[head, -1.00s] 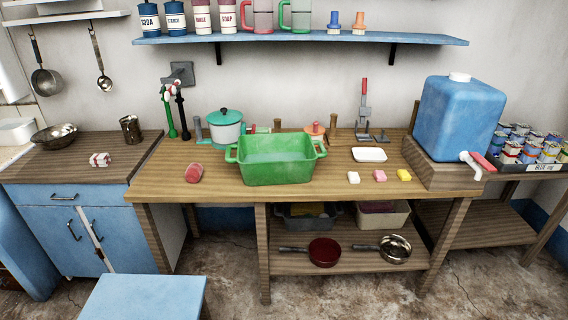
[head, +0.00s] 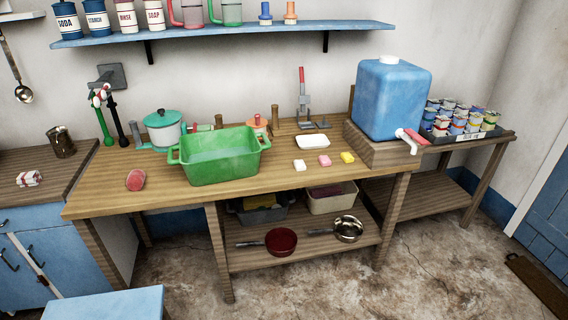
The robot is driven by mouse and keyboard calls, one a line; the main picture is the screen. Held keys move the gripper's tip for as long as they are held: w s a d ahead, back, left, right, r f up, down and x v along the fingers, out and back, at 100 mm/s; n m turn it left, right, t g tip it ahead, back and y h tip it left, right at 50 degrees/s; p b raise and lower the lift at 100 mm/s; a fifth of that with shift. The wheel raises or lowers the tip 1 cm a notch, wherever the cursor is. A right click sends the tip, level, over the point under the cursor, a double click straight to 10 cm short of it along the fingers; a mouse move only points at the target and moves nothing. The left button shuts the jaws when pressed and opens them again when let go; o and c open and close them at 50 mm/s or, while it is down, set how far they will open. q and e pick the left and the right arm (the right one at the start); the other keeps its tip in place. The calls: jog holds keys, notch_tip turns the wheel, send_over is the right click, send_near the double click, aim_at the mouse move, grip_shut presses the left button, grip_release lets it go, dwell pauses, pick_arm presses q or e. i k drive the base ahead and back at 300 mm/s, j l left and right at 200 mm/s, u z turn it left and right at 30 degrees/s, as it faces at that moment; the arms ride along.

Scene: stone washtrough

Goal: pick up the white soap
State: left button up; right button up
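The white soap (head: 300,165) is a small white block on the wooden table (head: 110,202), near its front edge. It lies to the right of the green basin (head: 218,158). A pink soap (head: 324,160) and a yellow soap (head: 347,157) lie in a row to its right. A white dish (head: 312,141) sits behind the row. Nothing covers the white soap. Neither of my grippers shows in the head view.
A blue water container (head: 392,98) with a tap stands on a wooden block at the table's right. A red oval thing (head: 135,180) lies left of the basin. A blue stool top (head: 108,304) is at the lower left.

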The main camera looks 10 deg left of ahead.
aim_at(299, 165)
jog(key=i+l+u, duration=0.3)
jog(key=i+l, duration=0.35)
jog(key=i+l+u, duration=0.35)
jog(key=i+l, duration=0.45)
